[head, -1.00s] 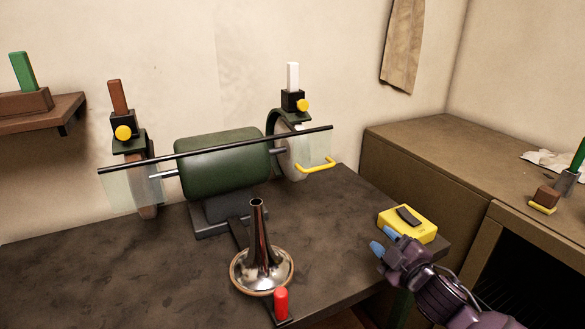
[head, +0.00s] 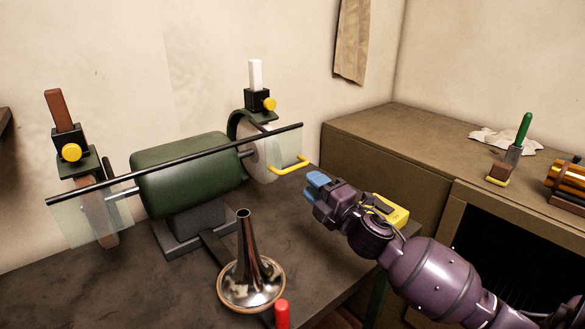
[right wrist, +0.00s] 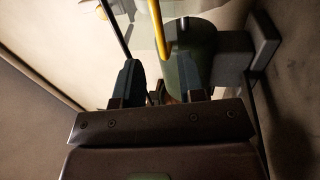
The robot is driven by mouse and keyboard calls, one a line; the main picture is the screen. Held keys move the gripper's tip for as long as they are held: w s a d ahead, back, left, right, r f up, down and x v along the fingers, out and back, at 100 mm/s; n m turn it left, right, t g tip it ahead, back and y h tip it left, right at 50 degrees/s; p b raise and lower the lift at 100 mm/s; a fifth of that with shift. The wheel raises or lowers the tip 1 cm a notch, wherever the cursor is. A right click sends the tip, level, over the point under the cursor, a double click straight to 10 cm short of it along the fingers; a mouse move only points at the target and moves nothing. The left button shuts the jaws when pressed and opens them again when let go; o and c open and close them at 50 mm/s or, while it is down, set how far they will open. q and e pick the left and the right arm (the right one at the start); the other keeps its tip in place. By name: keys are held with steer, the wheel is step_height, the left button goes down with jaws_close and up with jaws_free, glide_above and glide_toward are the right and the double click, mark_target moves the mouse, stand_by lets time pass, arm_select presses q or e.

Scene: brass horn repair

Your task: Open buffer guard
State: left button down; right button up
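The buffer has a dark green motor body (head: 185,172) on the bench, with a wheel at each end. A clear guard panel (head: 285,150) with a yellow handle (head: 290,166) hangs in front of the right wheel. My right gripper (head: 313,186) is just right of and below that handle, apart from it, with its blue fingers pointing toward the buffer. In the right wrist view the yellow handle (right wrist: 159,30) shows as a bar ahead, between the fingers' directions. The fingers look parted and empty. My left gripper is not in view.
A long black bar (head: 180,163) runs across the buffer's front. A brass horn bell (head: 250,285) stands on the bench near a red peg (head: 282,314). A yellow box (head: 392,211) lies behind my right wrist. A brown cabinet (head: 375,155) stands at the right.

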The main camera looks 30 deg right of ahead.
mark_target(294, 169)
steer(key=x, duration=0.7)
steer(key=shift+w, duration=0.3)
jaws_close()
